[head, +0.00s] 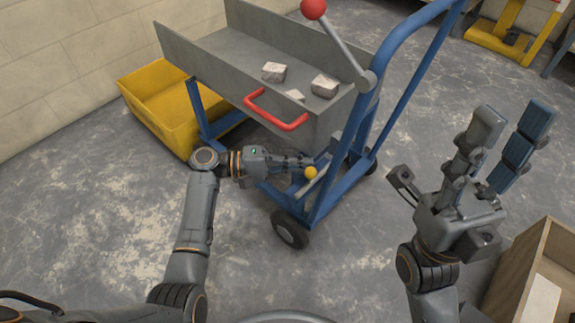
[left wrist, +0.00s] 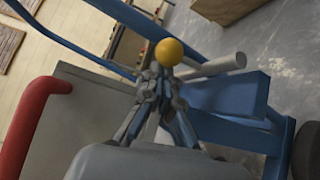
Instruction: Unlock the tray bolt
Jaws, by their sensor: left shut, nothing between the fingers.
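The tray (head: 200,62) is a grey metal trough on a blue cart, with a red handle (head: 275,112) on its near side. A yellow ball knob (head: 310,172) sits low by the cart frame; it also shows in the left wrist view (left wrist: 169,52), beside a grey rod (left wrist: 212,66) that looks like the bolt. My left gripper (head: 305,162) is at the knob. Its fingers are together with nothing between them, and the knob shows just past their tips. Whether they touch it I cannot tell. My right gripper (head: 512,116) is open and empty, raised at the right.
Several grey stone chunks (head: 274,72) lie in the tray. A grey lever with a red ball (head: 313,8) rises at the tray's right end. A yellow tub (head: 165,104) stands behind the cart. A wooden box (head: 520,262) is at the lower right. The floor in front is clear.

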